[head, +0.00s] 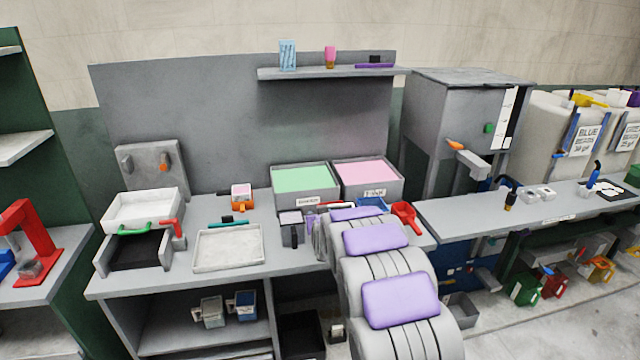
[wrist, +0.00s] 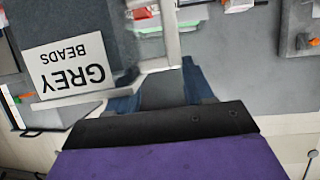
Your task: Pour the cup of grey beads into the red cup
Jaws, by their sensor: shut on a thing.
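A dark grey cup (wrist: 85,30) fills the upper left of the wrist view, with a white label reading GREY BEADS, upside down in that picture. My gripper (wrist: 165,88) has its blue fingers shut on a grey part at the cup's side, apparently its handle. My arm hides most of the gripper there. The beads cannot be made out. A small red container (head: 553,284) is on the low shelf at right; I cannot tell whether it is the red cup.
Bins with green (head: 302,179) and pink (head: 367,172) contents stand behind the cup. A white tray (head: 228,247) is at left on the bench. Two jugs (head: 210,312) stand on the shelf below.

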